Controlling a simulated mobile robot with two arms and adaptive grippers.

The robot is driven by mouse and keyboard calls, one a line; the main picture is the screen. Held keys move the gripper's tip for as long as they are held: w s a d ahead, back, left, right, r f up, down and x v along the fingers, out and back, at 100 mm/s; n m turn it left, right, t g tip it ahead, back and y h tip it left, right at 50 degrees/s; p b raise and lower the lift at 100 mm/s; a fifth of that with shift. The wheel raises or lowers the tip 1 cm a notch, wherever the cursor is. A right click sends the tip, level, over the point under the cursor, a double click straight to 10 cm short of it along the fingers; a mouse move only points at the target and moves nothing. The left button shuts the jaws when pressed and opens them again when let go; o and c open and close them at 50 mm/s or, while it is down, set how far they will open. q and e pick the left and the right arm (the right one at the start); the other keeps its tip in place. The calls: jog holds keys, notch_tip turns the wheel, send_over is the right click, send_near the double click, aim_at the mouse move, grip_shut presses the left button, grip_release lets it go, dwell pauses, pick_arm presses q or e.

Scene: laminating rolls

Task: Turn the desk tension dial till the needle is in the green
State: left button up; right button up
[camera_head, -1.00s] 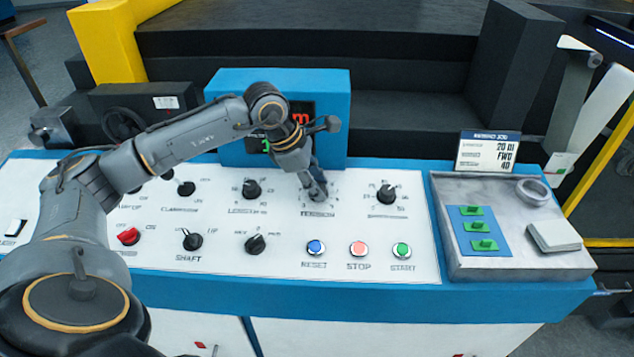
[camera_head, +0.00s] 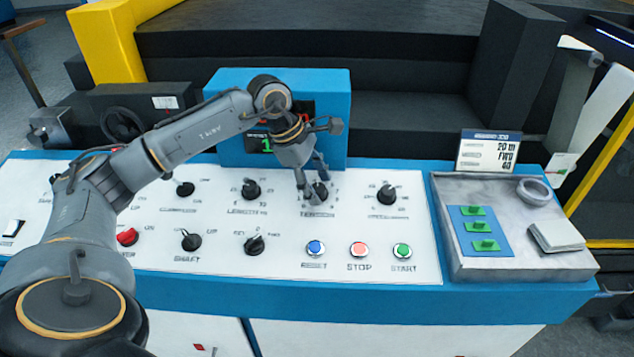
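The black tension dial (camera_head: 321,192) sits on the white desk panel above the word TENSION, in the upper middle of the head view. My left gripper (camera_head: 311,190) points down at it; its fingers look spread, one just left of the dial and one above and behind it. I cannot tell whether a finger touches the dial. The blue display box (camera_head: 330,95) stands behind; its dark screen (camera_head: 257,143) shows a green digit, and my arm hides much of it. No needle or green zone is readable. My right gripper is not in view.
The length knob (camera_head: 251,190) is left of the tension dial and another black knob (camera_head: 386,194) is right. Blue reset (camera_head: 316,248), red stop (camera_head: 359,249) and green start (camera_head: 402,251) buttons lie in front. A grey tray (camera_head: 520,262) is at the right.

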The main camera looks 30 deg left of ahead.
pick_arm(q)
jog(key=shift+a+r, duration=0.15)
jog(key=shift+r, duration=0.2)
jog(key=v, duration=1.1)
jog(key=shift+s, duration=0.15)
